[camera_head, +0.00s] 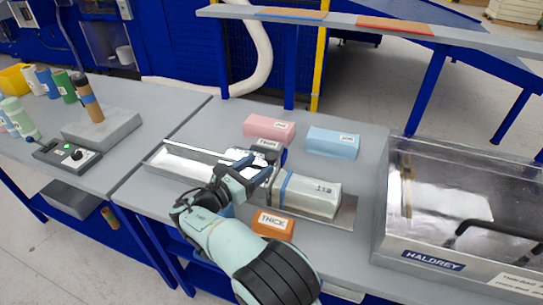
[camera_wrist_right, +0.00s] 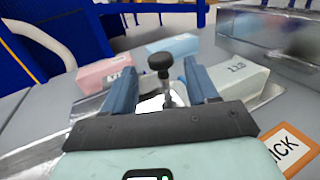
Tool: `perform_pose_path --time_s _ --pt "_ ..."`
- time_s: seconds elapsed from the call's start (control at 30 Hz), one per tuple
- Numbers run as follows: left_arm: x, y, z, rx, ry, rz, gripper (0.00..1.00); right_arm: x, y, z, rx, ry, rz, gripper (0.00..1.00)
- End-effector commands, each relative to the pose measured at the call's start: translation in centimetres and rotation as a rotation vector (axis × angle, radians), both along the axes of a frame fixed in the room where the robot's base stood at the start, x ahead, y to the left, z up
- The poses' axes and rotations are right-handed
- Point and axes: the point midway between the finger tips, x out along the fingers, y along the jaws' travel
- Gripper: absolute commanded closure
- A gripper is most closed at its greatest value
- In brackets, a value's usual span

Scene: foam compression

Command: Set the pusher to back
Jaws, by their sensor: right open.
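The pusher's black knob (camera_wrist_right: 160,62) and its dark upright stem show in the right wrist view, between the two blue fingers. In the head view the pusher is mostly hidden behind my right gripper (camera_head: 256,168). The right gripper (camera_wrist_right: 161,75) is open, its fingers on either side of the stem with gaps visible. The pusher sits along a shiny metal tray (camera_head: 178,163), left of a pale foam block (camera_head: 318,193) labelled with a number and banded in blue. The same foam block (camera_wrist_right: 232,78) shows in the right wrist view. My left gripper is not in view.
Pink (camera_head: 268,129) and blue (camera_head: 332,143) blocks lie behind the tray. An orange block labelled THICK (camera_head: 273,224) lies in front. A metal HALDREY box with a clear cover (camera_head: 440,262) stands at right. A control box (camera_head: 62,153) and bottles are on the left table.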

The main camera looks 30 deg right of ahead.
Motion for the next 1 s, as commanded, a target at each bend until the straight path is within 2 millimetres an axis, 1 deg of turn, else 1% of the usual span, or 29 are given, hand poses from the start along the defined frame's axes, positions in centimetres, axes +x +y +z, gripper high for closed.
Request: perform_pose_path --time_s 0.03,0.1,0.2,0.3,0.5,0.73,0.77,0.8,0.87,0.9,0.93,1.0 --pt "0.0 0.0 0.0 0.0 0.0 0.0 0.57 0.3 -1.2 0.0 0.001 0.0 -0.004 0.42" --pt "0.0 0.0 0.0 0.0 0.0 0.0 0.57 0.7 -2.4 0.0 0.001 -0.001 -0.002 0.42" --pt "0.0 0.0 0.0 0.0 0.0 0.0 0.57 1.2 -3.9 0.0 0.001 0.0 -0.001 0.42" --pt "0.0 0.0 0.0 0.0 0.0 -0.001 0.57 1.6 -5.0 0.0 0.001 0.0 -0.001 0.42" --pt "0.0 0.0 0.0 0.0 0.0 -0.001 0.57 1.9 -5.8 0.0 0.0 0.0 0.001 0.42" --pt "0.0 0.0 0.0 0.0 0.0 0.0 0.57 1.9 -5.8 0.0 0.0 -0.001 0.001 0.42" --pt "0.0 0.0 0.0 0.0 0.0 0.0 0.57 1.9 -5.8 0.0 0.0 -0.001 0.001 0.51" --pt "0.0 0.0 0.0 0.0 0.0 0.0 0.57 1.9 -5.8 0.0 0.001 -0.001 0.001 0.65" --pt "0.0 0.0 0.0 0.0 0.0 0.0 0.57 1.9 -5.8 0.0 0.001 -0.001 0.001 0.84" --pt "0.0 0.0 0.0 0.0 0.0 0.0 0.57 1.9 -5.8 0.0 0.001 -0.001 0.001 0.97" --pt "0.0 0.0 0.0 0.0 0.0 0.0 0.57 1.9 -5.8 0.0 0.001 -0.001 0.001 1.0" --pt "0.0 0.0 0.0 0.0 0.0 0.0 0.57 1.9 -5.8 0.0 0.001 -0.001 0.001 1.0"
